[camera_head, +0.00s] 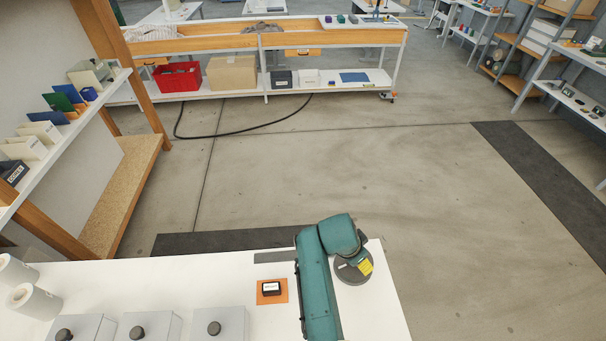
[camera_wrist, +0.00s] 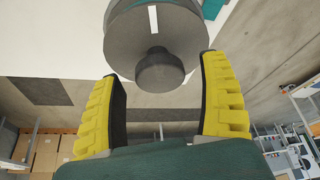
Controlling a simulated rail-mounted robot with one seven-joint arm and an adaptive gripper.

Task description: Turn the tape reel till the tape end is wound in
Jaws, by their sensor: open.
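A dark grey round reel with a stubby knob (camera_wrist: 160,70) on its face and a short white mark (camera_wrist: 153,18) shows at the top of the wrist view. My gripper (camera_wrist: 162,66) is open, its yellow fingers on either side of the knob with gaps visible. I cannot tell how deep the fingers reach around it. In the head view my teal arm covers much of the table's right end, and I cannot make out the fingers clearly. A flat grey strip (camera_head: 275,257) lies left of the arm; I cannot tell whether it is the tape end.
An orange square with a small black-and-white block (camera_head: 271,288) lies left of my arm on the white table (camera_head: 180,282). Several grey boxes with dark knobs (camera_head: 214,328) line the front, and white rolls (camera_head: 35,301) stand at the left. Open floor lies beyond the table.

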